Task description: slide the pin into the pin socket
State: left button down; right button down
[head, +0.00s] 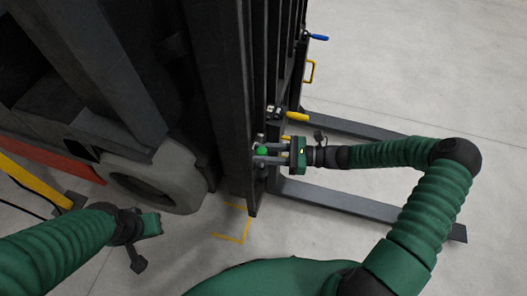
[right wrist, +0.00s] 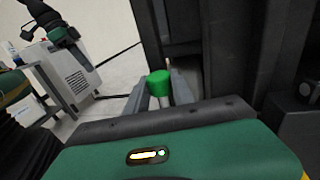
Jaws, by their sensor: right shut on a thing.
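The pin (head: 262,150) has a round green head, and it sits between the fingers of my right gripper (head: 257,154), at the dark upright frame. In the right wrist view the pin's green head (right wrist: 159,78) stands between the two grey fingers, with a short pale shaft below it. My right gripper is shut on the pin. I cannot make out the pin socket; the frame's front and my fingers may hide it. My left gripper (head: 150,224) is at the lower left, away from the pin, and its fingers do not show clearly.
The dark upright frame (head: 223,90) is close to my right gripper. A yellow handle (head: 297,117) and a blue handle (head: 319,37) stick out from it. Dark legs (head: 370,207) run along the floor. A grey wheel (head: 160,185) is at left. The pale floor at right is open.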

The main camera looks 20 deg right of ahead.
jog(key=shift+f+b, duration=0.8)
jog(key=shift+f, duration=1.15)
jog(key=c, duration=1)
grip_release()
jog(key=p+v, duration=0.3)
jog(key=v, duration=1.4)
jog(key=shift+a, duration=0.1)
